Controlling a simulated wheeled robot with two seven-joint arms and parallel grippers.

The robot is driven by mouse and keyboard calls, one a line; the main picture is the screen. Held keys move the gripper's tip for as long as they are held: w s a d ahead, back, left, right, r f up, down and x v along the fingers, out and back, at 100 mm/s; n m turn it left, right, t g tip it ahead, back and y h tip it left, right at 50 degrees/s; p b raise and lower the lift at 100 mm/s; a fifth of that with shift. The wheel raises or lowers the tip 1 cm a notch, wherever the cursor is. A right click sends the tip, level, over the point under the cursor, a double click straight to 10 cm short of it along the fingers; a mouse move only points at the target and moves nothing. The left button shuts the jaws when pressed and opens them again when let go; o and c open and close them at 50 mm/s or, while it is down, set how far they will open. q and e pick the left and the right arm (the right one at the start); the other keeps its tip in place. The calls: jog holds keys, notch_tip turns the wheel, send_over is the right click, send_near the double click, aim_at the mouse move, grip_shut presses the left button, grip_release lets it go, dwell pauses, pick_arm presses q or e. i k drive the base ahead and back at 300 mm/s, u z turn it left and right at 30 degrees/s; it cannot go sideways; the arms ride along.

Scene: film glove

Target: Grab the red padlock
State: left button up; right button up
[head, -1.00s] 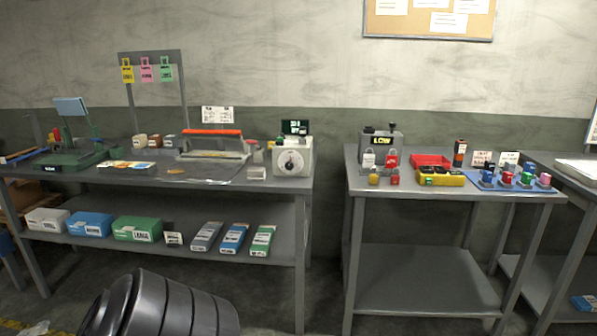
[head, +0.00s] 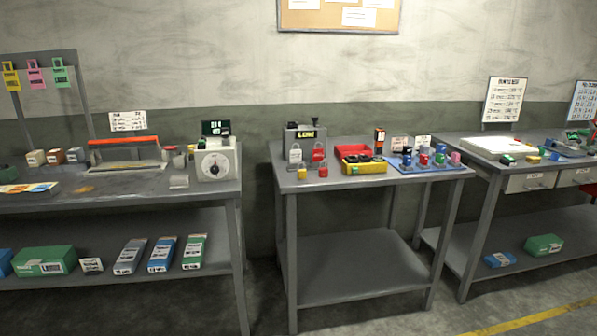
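A red padlock (head: 318,154) with a shackle stands upright near the left side of the middle grey table (head: 350,262), in front of a grey device marked LOW. A grey-white padlock (head: 295,155) stands just left of it. A small red padlock-like piece (head: 323,171) and a small yellow one (head: 302,174) sit in front, near the table's front edge. Neither of my grippers shows in the head view.
A yellow box with a red tray (head: 362,162) stands right of the padlocks, then a blue mat (head: 428,164) with several coloured pieces. A left bench (head: 215,192) and a right table (head: 482,160) flank it. Floor shows in front.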

aim_at(323, 172)
jog(key=u, duration=0.65)
jog(key=i, duration=2.3)
jog(key=z, duration=0.8)
